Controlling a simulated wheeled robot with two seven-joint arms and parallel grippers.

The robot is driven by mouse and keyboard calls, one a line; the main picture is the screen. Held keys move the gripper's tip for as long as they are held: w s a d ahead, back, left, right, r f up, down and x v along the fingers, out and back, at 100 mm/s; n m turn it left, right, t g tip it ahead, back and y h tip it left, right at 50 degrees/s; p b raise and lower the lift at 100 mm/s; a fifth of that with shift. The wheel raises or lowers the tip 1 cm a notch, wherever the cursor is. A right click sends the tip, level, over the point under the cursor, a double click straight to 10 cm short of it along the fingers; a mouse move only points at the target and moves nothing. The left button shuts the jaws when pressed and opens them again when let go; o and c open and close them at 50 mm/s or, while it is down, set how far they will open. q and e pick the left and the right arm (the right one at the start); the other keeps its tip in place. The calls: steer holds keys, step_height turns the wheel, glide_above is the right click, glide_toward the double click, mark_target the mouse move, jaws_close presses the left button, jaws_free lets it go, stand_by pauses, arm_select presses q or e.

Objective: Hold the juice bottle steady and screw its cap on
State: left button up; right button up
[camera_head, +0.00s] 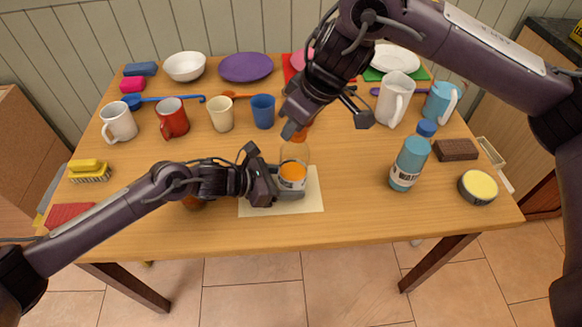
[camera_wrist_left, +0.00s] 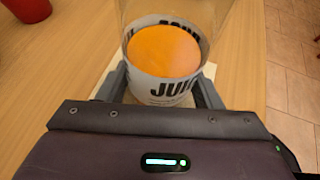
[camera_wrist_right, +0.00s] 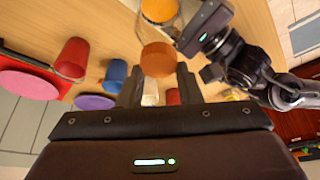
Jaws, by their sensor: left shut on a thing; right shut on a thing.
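The clear juice bottle (camera_head: 294,155) stands upright on a pale mat (camera_head: 309,200), with orange juice low inside. My left gripper (camera_head: 291,190) is shut around its lower part; in the left wrist view its fingers press either side of the white label (camera_wrist_left: 158,88). My right gripper (camera_head: 305,124) is above the bottle, shut on the orange cap (camera_wrist_right: 157,60), which shows at its fingertips in the right wrist view. The cap is over the bottle's mouth in the head view. The gripper partly hides it, and I cannot tell whether it touches the neck.
A blue bottle (camera_head: 409,165) stands to the right, near a yellow-topped tin (camera_head: 478,187). A blue cup (camera_head: 263,111), a cream cup (camera_head: 220,114) and mugs stand behind to the left. The table's front right is bare.

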steer(key=m+h, duration=0.1)
steer(key=m, duration=0.2)
steer(key=m+t, duration=0.1)
steer(key=m, duration=0.1)
steer(key=shift+s+m+h, duration=0.1)
steer(key=shift+m+h, duration=0.3)
steer(key=o, duration=1)
steer(key=shift+r, duration=2.5)
